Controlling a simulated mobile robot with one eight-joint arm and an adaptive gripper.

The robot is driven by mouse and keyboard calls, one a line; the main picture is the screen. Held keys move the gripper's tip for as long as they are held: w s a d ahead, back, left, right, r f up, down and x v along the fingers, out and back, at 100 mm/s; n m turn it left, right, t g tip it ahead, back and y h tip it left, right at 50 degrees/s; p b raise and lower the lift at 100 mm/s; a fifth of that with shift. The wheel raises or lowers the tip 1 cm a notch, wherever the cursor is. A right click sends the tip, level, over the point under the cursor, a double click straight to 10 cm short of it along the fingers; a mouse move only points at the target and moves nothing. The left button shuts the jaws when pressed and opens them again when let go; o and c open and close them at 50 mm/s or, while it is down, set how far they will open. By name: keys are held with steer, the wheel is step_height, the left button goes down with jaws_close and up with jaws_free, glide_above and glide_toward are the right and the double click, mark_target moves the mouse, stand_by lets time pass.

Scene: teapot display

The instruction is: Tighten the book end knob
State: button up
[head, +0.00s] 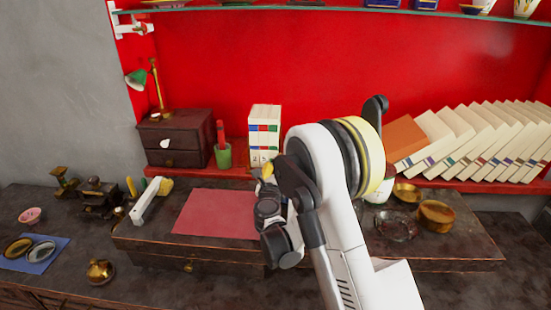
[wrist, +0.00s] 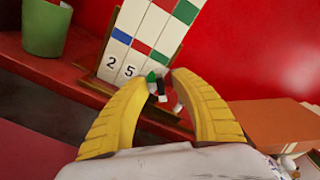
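A block of white books (head: 264,128) with red, blue and green squares stands upright on the red shelf. It also shows in the wrist view (wrist: 141,38), with "2 5" low on its spines and a brown-gold book end (wrist: 178,50) around it. My gripper (wrist: 161,80) has yellow fingers and is in front of the books' lower part. Its fingertips are apart, with a narrow gap. Small green, black and white bits show in or behind the gap; I cannot tell whether one is the knob. In the head view my arm partly hides my gripper (head: 267,172).
A green cup (wrist: 46,27) and a dark drawer box (head: 172,140) stand left of the books. Leaning white books (head: 475,140) and an orange one (head: 403,138) line the right.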

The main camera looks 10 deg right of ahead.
steer(key=shift+s+r, duration=0.1)
steer(key=shift+s, duration=0.05)
steer(key=shift+c, duration=0.7)
jaws_close()
steer(key=shift+m, duration=0.4)
steer(key=m, duration=0.4)
steer(key=shift+m, duration=0.4)
steer(key=m, duration=1.2)
steer(key=shift+d+m, duration=0.1)
steer(key=shift+m, duration=0.2)
steer(key=m, duration=0.7)
